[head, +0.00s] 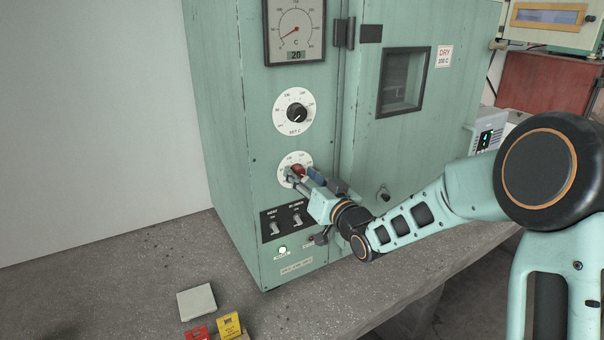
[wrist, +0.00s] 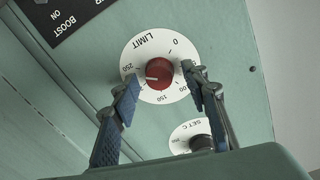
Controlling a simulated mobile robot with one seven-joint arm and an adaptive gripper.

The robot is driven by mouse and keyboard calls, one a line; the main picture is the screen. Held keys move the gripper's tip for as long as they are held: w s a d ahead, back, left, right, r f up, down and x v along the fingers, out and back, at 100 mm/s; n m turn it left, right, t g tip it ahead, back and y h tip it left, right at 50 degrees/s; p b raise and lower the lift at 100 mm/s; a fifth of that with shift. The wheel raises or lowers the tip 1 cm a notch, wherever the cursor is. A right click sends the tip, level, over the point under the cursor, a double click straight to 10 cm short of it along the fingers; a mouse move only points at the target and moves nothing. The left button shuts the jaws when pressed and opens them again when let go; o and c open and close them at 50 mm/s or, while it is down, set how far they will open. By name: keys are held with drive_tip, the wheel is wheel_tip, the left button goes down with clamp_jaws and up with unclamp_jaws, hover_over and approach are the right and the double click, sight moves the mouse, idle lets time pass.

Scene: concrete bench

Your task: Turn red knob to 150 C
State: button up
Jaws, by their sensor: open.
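The red knob (wrist: 158,73) sits at the middle of a round white LIMIT dial (wrist: 144,51) on the green oven front. Its white pointer mark faces left in the wrist view, between the 250 and 150 marks; the marking between them is hidden by a finger. In the head view the red knob (head: 298,170) is partly covered by my gripper (head: 303,177). In the wrist view my gripper (wrist: 161,76) is open, one blue-padded fingertip to each side of the knob, with a visible gap on the left; contact on the right is unclear.
A SET C dial with a black knob (head: 297,113) is above the LIMIT dial, under a gauge (head: 296,30) reading 20. Toggle switches (head: 286,222) are just below.

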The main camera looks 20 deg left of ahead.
drive_tip(key=shift+w+a, duration=0.15)
drive_tip(key=shift+a, duration=0.05)
clamp_jaws()
idle(0.3)
